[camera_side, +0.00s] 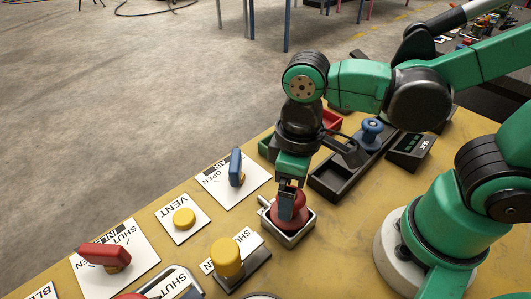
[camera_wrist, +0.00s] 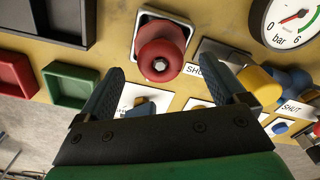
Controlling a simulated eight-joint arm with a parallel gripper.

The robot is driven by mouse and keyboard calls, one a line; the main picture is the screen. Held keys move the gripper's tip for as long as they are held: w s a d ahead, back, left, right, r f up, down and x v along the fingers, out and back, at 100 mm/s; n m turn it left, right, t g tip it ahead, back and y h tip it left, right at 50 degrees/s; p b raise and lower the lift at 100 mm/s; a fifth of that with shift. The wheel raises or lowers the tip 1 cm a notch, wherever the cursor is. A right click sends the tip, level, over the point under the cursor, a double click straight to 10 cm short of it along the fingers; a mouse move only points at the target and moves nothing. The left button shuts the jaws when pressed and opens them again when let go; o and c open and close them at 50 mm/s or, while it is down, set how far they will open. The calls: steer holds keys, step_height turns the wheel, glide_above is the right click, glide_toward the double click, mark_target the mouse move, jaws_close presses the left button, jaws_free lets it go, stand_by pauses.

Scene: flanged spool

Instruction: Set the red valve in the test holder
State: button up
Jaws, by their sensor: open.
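The red valve (camera_side: 291,214) is a flanged red spool. It stands upright in a small square metal holder (camera_side: 291,240) on the yellow bench. The wrist view shows the valve (camera_wrist: 161,56) end-on, with a pale hub, inside the holder's light rim (camera_wrist: 140,27). No label on the holder can be read, so I cannot tell if it is the test holder. My gripper (camera_side: 288,190) points down at the valve, its fingers low beside the upper part. In the wrist view my gripper (camera_wrist: 167,76) is open, fingers apart on either side and not visibly touching the valve.
A black tray (camera_side: 330,185) with a blue knob (camera_side: 372,128) lies behind to the right, near a black display box (camera_side: 410,148). A yellow cylinder (camera_side: 226,260), blue lever (camera_side: 236,168), yellow button (camera_side: 184,218) and red lever (camera_side: 105,254) stand left. A gauge (camera_wrist: 288,22) is nearby.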

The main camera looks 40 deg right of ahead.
step_height(320, 180, up, 8)
steer(key=w+d+f+m+t, duration=0.2)
steer(key=w+d+m+t, duration=0.3)
steer(key=d, duration=0.5)
steer(key=shift+w+f+t, duration=0.3)
steer(key=shift+w+t, duration=0.6)
steer(key=shift+t, duration=0.2)
